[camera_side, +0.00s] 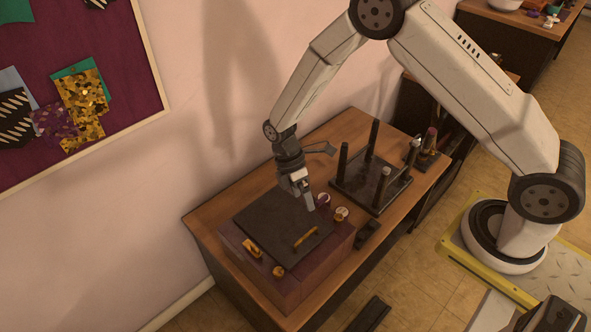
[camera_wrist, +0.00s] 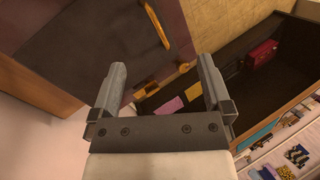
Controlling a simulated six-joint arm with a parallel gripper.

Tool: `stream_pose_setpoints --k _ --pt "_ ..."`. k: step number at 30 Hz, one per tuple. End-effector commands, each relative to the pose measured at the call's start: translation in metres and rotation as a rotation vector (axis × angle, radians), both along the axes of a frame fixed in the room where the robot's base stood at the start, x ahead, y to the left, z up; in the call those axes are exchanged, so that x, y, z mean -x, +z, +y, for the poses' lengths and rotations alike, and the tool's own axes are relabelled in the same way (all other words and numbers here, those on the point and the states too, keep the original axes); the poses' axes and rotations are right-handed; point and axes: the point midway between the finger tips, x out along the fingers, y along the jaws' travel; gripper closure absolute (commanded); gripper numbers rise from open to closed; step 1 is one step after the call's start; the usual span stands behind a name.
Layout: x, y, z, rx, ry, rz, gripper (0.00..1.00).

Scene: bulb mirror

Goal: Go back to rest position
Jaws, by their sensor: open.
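My gripper (camera_side: 309,203) is just above the far right part of a purple box's black top (camera_side: 275,215) in the side view. In the wrist view my gripper (camera_wrist: 161,78) is open, its two fingers wide apart with nothing between them. A thin gold bar (camera_side: 305,237) lies on the black top; a gold piece also shows in the wrist view (camera_wrist: 157,26). Two small round white and gold pieces, one (camera_side: 323,199) beside my gripper and one (camera_side: 341,213) farther right, sit at the box's right edge. Gold fittings (camera_side: 252,248) are on the near left edge.
A black stand (camera_side: 373,190) with several upright posts is on the wooden table (camera_side: 207,218), right of the box. A small dark block (camera_side: 368,233) lies near the table's right edge. A pink wall (camera_side: 180,150) stands close behind. The space above the box's left side is clear.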

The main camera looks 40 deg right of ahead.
Motion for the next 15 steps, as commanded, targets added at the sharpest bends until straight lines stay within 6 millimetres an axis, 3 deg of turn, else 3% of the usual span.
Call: stream_pose_setpoints --k 3,15 --pt "0.002 0.025 -0.009 0.041 -0.116 -0.064 0.00" --pt "0.024 0.091 -0.037 0.136 -0.521 -0.259 0.00"
